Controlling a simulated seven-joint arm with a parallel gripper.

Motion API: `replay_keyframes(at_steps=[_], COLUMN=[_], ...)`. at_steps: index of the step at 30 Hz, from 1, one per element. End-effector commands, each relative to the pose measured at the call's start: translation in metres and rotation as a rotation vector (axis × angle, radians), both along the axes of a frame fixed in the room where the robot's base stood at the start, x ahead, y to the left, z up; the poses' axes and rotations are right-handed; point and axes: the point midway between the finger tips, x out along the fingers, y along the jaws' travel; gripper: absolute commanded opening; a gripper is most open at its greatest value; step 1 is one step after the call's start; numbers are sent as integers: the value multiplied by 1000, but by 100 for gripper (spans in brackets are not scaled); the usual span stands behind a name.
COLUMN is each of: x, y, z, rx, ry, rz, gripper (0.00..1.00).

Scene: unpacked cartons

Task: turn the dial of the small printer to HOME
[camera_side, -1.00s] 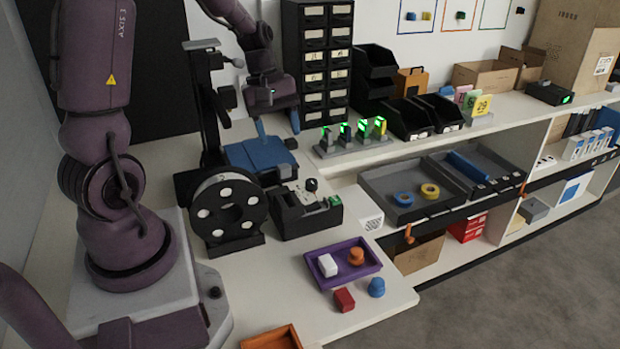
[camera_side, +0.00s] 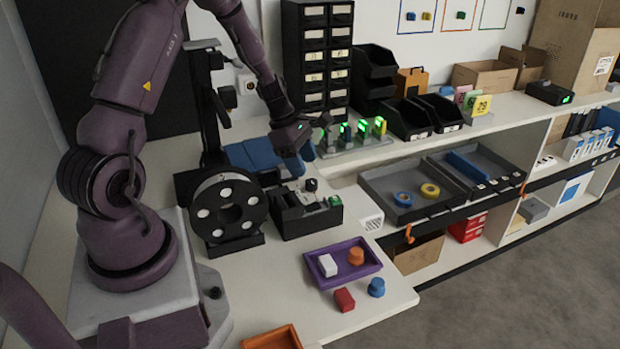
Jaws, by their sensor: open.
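A black upright frame (camera_side: 207,105) with a round dark knob (camera_side: 228,97) on its side and a blue bed (camera_side: 252,155) at its foot looks like the small printer. I cannot tell for sure which part is its dial, and no HOME mark is readable. My gripper (camera_side: 317,140) is open and empty. It hangs to the right of the blue bed, behind and above a black box (camera_side: 305,220) that carries a black knob (camera_side: 311,185) and a green button (camera_side: 335,200). A gap shows between the fingers and that knob.
A large black spool (camera_side: 230,205) stands left of the box. A purple tray (camera_side: 343,268) holds a white and an orange piece; a red block (camera_side: 344,300) and a blue piece (camera_side: 376,287) lie before it. Green-lit units (camera_side: 362,130) stand close right of my gripper.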

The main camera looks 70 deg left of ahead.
Motion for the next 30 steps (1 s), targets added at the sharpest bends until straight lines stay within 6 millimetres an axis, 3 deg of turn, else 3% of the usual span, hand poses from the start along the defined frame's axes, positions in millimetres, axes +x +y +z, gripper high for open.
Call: replay_keyframes(at_steps=[3,9,20,27,30], x=[6,12,14,13,14], y=[-6,-12,-13,-13,-13], z=[-21,-41,-45,-45,-45], rx=[-2,0,1,1,1], ry=[2,0,-1,-1,-1], rz=[-2,-1,-1,-3,-3], gripper=[56,56,56,7,7])
